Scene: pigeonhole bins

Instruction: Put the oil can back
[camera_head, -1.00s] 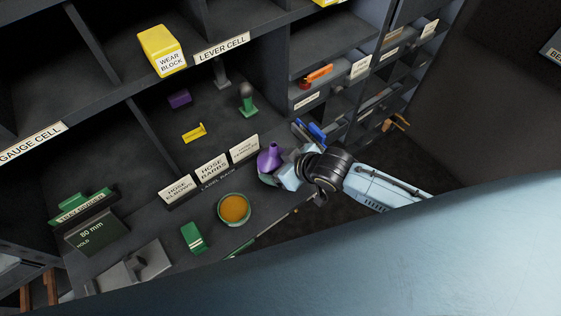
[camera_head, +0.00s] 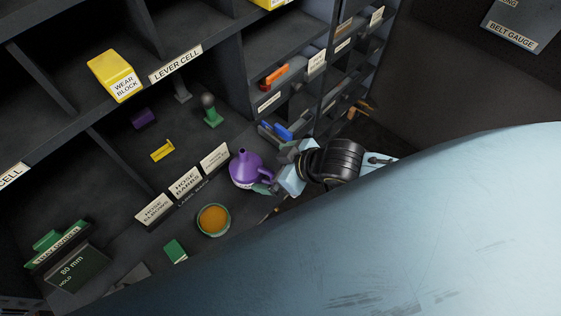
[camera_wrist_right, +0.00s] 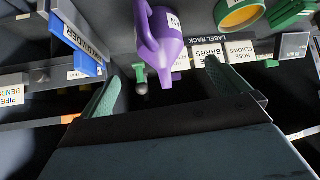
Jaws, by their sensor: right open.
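The purple oil can (camera_head: 247,172) stands about upright on the front ledge, right of the label rack, with its spout up and its handle toward my right gripper. My right gripper (camera_head: 273,178) is close on the can's right side, open. In the right wrist view the can (camera_wrist_right: 168,38) shows beyond and between the two green fingers of my right gripper (camera_wrist_right: 163,76). A gap shows between the fingers and the can there, and nothing is held. My left gripper is not in view.
The label rack (camera_head: 186,187) with hose cards and a green-rimmed bowl (camera_head: 213,220) are left of the can.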

